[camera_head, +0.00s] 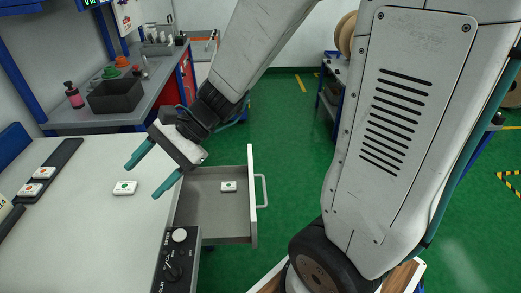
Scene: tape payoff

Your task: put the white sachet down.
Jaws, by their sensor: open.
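My gripper (146,181) is open, with its two teal fingers pointing down-left over the white table; nothing shows between them. A small white packet with a green mark (124,188) lies flat on the table just left of and below the fingertips, apart from them in the picture. Another small white packet (228,186) lies inside the open grey drawer (212,224), right of my gripper. I cannot tell for certain which of the two is the white sachet.
Two white packets with reddish marks (43,173) (29,189) lie on a dark strip (62,157) at the left. A black control box (176,262) stands at the table's near right edge.

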